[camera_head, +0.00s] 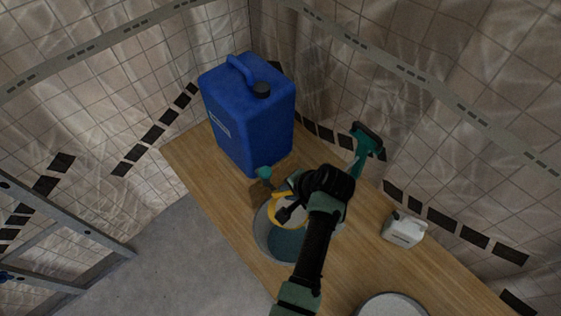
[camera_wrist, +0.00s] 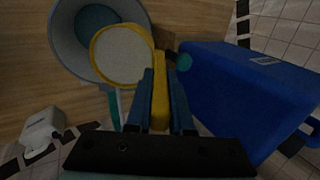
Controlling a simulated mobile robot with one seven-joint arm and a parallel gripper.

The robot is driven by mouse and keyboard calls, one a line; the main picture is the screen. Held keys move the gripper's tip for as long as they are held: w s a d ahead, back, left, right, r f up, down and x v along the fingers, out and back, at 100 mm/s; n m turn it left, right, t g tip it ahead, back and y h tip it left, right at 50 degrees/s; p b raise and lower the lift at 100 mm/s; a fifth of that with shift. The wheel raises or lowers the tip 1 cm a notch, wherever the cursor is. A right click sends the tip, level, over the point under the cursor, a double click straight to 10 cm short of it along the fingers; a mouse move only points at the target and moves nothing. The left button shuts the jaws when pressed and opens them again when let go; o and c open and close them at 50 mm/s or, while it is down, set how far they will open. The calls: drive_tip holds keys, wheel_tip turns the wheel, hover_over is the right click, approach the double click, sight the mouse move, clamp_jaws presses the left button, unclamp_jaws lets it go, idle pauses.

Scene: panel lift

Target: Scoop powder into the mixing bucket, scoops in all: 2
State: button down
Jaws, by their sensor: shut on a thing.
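My gripper (camera_wrist: 160,110) is shut on the handle of a yellow scoop (camera_head: 274,216). In the wrist view the scoop (camera_wrist: 155,92) has a round bowl filled with pale, grainy material that looks like powder. The scoop is over the grey bucket (camera_head: 262,235), near its far side in the head view; the bucket's rim also shows in the wrist view (camera_wrist: 57,40). Teal content or a teal inside shows in this bucket. My arm and gripper hide part of the bucket in the head view. A second round container (camera_head: 392,296) is cut off at the bottom edge; its contents are unclear.
A large blue canister (camera_head: 250,125) stands behind the bucket on the wooden worktop (camera_head: 200,165). A teal-handled tool (camera_head: 364,150) is at the tiled wall. A small white jug (camera_head: 404,230) stands right of the bucket. A small teal-topped item (camera_head: 264,173) is near the canister.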

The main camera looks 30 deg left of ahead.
drive_tip(key=s+d+f+t+y+b, duration=0.2)
drive_tip(key=d+f+y+b, duration=0.2)
drive_tip(key=b, duration=0.9)
drive_tip(key=s+d+f+t+y+b, duration=0.3)
drive_tip(key=d+f+y+b, duration=0.1)
drive_tip(key=d+y+b, duration=0.6)
drive_tip(key=shift+s+d+f+y+b, duration=0.15)
drive_tip(key=shift+d+f+y+b, duration=0.25)
drive_tip(key=shift+b, duration=1.1)
drive_tip(key=shift+r, duration=0.1)
